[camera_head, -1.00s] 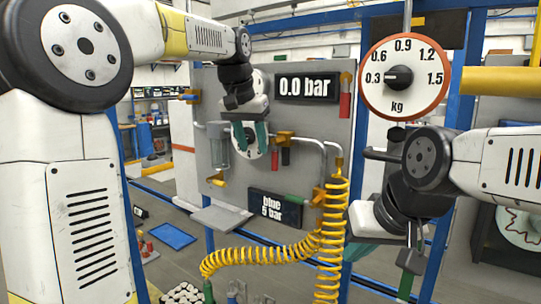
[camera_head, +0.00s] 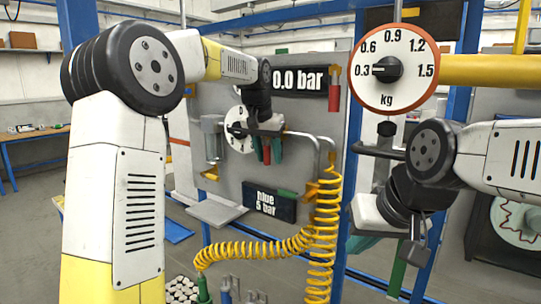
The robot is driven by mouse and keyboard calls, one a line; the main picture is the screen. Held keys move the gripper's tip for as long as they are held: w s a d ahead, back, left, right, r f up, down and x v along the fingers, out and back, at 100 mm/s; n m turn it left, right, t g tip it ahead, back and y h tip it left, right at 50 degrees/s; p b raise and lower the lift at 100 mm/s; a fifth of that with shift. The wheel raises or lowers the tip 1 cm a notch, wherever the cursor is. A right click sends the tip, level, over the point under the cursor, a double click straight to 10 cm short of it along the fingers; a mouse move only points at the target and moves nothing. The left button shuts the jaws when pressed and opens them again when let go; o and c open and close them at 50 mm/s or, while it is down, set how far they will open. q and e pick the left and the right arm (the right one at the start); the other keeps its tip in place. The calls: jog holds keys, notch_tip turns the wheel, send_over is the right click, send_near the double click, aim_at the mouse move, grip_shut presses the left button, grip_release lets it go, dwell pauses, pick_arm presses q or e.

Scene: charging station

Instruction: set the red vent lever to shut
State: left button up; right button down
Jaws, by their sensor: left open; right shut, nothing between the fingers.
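A red lever (camera_head: 267,153) hangs down on the grey panel, right of the white dial (camera_head: 238,130). My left gripper (camera_head: 266,151) is at this lever, its teal fingers open and showing on either side of it. I cannot tell whether they touch it. The gripper body hides the lever's upper end and its fitting. A second red handle (camera_head: 333,93) hangs at the panel's upper right, beside the 0.0 bar display (camera_head: 299,80). My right gripper (camera_head: 362,243) is shut and empty, low at the right, away from both red handles.
A yellow coiled hose (camera_head: 328,235) hangs in front of the panel's right side. A round kg scale (camera_head: 394,69) stands above my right arm.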

pick_arm(q)
grip_shut()
dwell(1.4)
